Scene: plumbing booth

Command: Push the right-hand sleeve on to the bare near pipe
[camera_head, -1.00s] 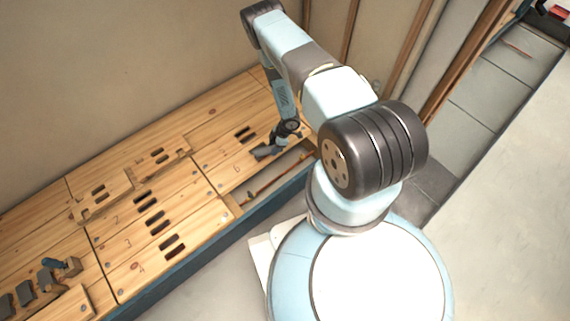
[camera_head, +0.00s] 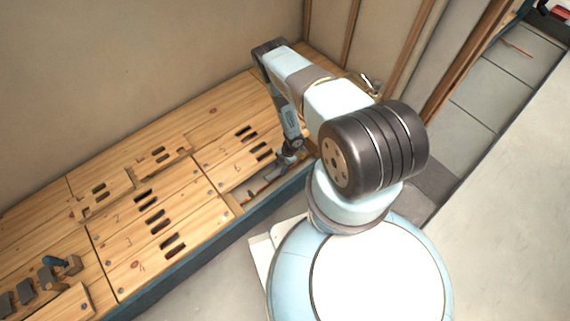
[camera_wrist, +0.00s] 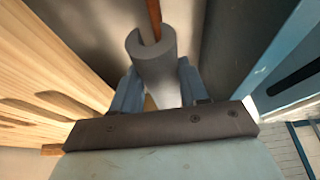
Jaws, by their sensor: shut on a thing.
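In the wrist view, a grey foam-like sleeve (camera_wrist: 156,62) sits between the two fingers of my gripper (camera_wrist: 154,88), which is shut on it. A copper-coloured pipe (camera_wrist: 154,14) runs into the open end of the sleeve, so the sleeve is around the pipe there. In the head view, my gripper (camera_head: 270,178) is low at the trough (camera_head: 240,205) along the bench's near edge. The sleeve is too small and hidden there to make out, and most of the pipe is covered by my arm and gripper.
The wooden bench (camera_head: 145,235) has numbered panels with dark slots. A blue edge (camera_head: 200,262) borders its near side. A wall closes the back; open floor (camera_head: 490,210) lies at right.

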